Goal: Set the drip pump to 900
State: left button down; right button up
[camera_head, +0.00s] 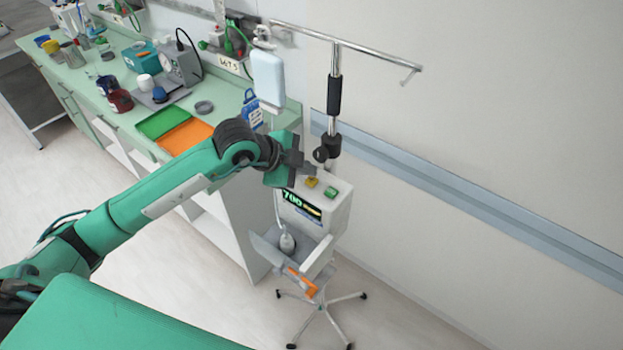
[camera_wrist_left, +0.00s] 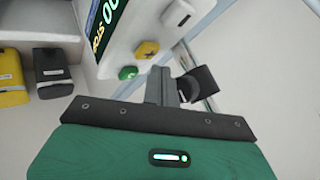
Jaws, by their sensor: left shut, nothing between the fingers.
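The drip pump (camera_head: 340,207) is a pale box on a wheeled pole stand, and its screen (camera_head: 301,205) reads 700 in the head view. On its top are a yellow button (camera_head: 311,182) and a green button (camera_head: 331,192). In the left wrist view the yellow button (camera_wrist_left: 147,49) bears a dark star, and the green button (camera_wrist_left: 128,72) a pale mark; only part of the screen (camera_wrist_left: 106,22) shows. My left gripper (camera_head: 312,169) is shut and empty, just above and beside the buttons, apparently not touching them. My right gripper is out of view.
The stand's pole (camera_head: 333,110) rises right behind the pump, with a bag (camera_head: 268,78) hanging nearby. A green counter (camera_head: 105,75) with an orange tray (camera_head: 186,137) and several jars stands left. A wall with a blue rail (camera_head: 450,185) is at right. Open floor lies in front.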

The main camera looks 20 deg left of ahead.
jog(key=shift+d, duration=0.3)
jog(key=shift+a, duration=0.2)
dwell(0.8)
pick_arm(q)
jog(key=shift+f, duration=0.1)
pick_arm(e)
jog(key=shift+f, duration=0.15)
pick_arm(q)
jog(key=shift+f+b, duration=0.3)
jog(key=shift+b, duration=0.1)
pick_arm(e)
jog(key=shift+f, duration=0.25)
pick_arm(q)
jog(key=shift+f+b, duration=0.35)
jog(key=shift+f, duration=0.15)
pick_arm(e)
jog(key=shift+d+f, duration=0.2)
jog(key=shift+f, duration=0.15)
pick_arm(q)
jog(key=shift+r, duration=0.2)
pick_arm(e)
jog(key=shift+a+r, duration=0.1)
pick_arm(q)
jog(key=shift+r+p, duration=0.55)
jog(key=shift+r, duration=0.2)
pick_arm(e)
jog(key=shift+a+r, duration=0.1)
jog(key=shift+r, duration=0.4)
